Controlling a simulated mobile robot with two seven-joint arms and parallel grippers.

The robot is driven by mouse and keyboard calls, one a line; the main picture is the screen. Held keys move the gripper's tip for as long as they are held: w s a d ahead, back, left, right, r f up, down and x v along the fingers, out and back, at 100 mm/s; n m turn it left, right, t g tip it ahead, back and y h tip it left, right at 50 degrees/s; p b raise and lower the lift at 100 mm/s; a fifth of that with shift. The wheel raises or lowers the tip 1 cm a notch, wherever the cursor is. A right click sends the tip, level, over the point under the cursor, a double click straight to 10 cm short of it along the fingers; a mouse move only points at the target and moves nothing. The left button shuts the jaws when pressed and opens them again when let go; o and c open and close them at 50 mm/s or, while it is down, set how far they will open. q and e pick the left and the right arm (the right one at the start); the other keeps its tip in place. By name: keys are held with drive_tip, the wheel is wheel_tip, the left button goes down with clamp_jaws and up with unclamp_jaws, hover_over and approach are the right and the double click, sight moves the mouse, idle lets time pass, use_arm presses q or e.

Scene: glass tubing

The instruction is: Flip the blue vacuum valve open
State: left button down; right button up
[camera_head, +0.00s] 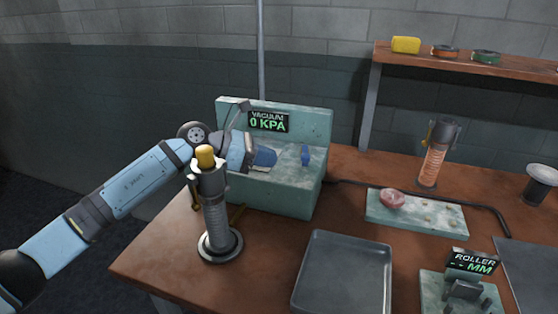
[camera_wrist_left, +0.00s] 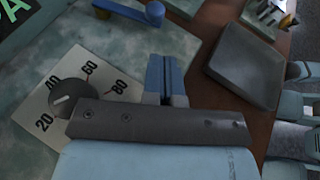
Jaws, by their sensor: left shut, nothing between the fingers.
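In the left wrist view the valve (camera_wrist_left: 128,11) shows at the top as a blue lever with a rounded end. The unit's display (camera_head: 268,122) reads "VACUUM 0 KPA". My right gripper is not in view.
A dial knob (camera_wrist_left: 70,98) with numbers sits left of my fingers. A torch-like cylinder with a yellow top (camera_head: 205,157) stands before my left arm. A metal tray (camera_head: 345,275) lies at the front. A roller unit (camera_head: 471,263) stands to its right.

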use_arm(q)
drive_tip(key=s+v, duration=0.2)
drive_tip(key=v, duration=0.7)
drive_tip(key=shift+d, duration=0.25)
drive_tip(key=shift+r, duration=0.1)
